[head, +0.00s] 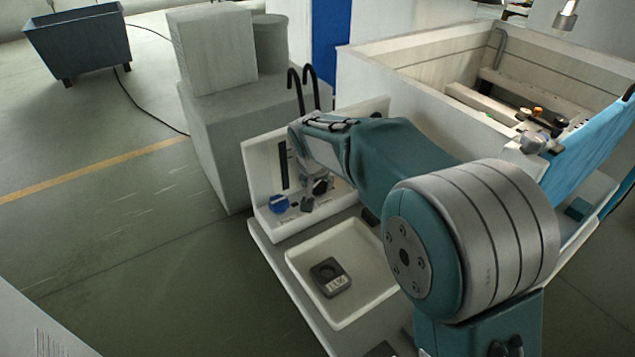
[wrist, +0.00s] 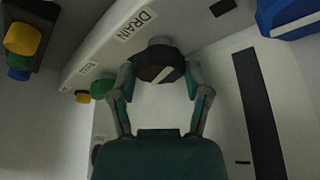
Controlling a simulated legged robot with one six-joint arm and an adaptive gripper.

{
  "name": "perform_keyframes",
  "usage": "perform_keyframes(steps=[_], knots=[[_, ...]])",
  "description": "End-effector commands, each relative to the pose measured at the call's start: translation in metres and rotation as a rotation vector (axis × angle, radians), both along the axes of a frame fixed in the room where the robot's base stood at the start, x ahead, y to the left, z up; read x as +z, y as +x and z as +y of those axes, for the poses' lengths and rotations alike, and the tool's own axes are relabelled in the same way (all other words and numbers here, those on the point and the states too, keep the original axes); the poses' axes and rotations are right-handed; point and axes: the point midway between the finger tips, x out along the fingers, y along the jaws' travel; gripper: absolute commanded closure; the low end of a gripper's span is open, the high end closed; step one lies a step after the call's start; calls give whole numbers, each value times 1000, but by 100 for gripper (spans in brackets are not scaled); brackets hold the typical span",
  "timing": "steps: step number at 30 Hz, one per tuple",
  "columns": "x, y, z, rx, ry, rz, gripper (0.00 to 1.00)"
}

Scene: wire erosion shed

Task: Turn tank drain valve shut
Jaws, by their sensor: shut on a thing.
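The drain valve is a black round knob (wrist: 158,62) with a white pointer line, beside a DRAIN label (wrist: 137,22) on a pale panel. My gripper (wrist: 160,80) has one finger on each side of the knob and is shut on it. The pointer line lies slanted in the wrist view. In the head view my gripper (head: 310,194) reaches down to the low white panel (head: 262,172), and my arm hides part of it. The valve cannot be made out clearly there.
A blue knob (head: 279,203) sits left of my gripper; it also shows in the wrist view (wrist: 290,17). Yellow (wrist: 23,38) and green (wrist: 102,88) knobs are nearby. A white tray (head: 300,262) holds a dark block (head: 330,277). A large open tank (head: 385,75) stands behind.

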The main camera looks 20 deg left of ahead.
Motion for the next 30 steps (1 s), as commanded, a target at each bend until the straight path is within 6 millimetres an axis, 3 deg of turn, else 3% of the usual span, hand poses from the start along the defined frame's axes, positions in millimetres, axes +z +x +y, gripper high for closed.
perform_keyframes(steps=[15, 30], knots=[[-3, -2, 3, -349, -1, 6, 86], [-3, -2, 4, -421, 1, 7, 86]])
